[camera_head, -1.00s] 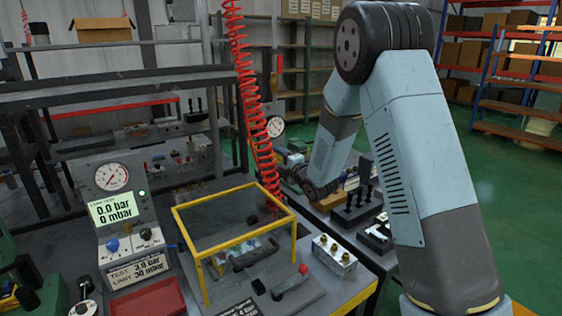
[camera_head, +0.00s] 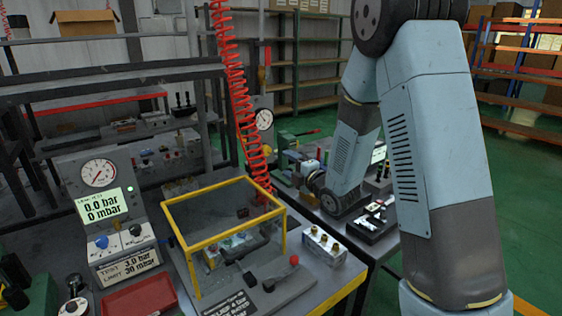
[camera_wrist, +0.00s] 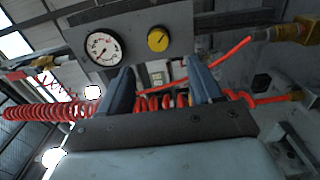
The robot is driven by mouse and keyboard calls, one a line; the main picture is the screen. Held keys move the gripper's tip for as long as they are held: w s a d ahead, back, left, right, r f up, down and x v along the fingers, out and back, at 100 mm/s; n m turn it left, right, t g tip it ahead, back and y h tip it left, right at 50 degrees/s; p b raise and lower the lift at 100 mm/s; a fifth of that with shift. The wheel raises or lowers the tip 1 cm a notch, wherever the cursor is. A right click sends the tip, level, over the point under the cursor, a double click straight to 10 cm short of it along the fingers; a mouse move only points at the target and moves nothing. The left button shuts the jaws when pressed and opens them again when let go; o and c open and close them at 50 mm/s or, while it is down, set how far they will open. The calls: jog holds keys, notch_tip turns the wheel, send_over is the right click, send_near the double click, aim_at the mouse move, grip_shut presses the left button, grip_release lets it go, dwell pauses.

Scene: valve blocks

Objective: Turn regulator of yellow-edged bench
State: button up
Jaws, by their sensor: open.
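The yellow-edged bench (camera_head: 344,295) fills the lower left of the head view. It carries a grey console with a white dial, a lit display reading 0.0 bar and 0 mbar, a blue knob (camera_head: 101,242) and a black knob. A grey panel with a white gauge (camera_head: 264,119) stands behind, beside the red coiled hose. In the wrist view a white gauge (camera_wrist: 103,47) and a yellow round knob (camera_wrist: 157,39) sit on a grey panel beyond the fingertips. My gripper (camera_wrist: 162,80) is open, with no knob between its fingers. Its fingers are hidden in the head view.
A yellow-framed clear guard (camera_head: 225,215) stands on the bench. A red coiled hose (camera_head: 240,100) hangs behind it and crosses behind my fingers in the wrist view. A red tray (camera_head: 140,299) lies at the front. Green floor (camera_head: 520,200) is open at the right.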

jog(key=shift+v, duration=1.05)
jog(key=s+d+r+m+g+h, duration=0.3)
jog(key=s+d+r+m+h, duration=0.7)
jog(key=d+m, duration=0.35)
jog(key=s+d+r+m+g, duration=0.1)
jog(key=s+m, duration=0.4)
jog(key=s, duration=0.7)
jog(key=s+d+r+m+g, duration=0.1)
jog(key=s+r+m+g, duration=0.2)
jog(key=s, duration=0.8)
jog(key=m+g, duration=0.2)
jog(key=m, duration=0.1)
jog(key=shift+s+d+r, duration=0.15)
jog(key=shift+s+d, duration=0.25)
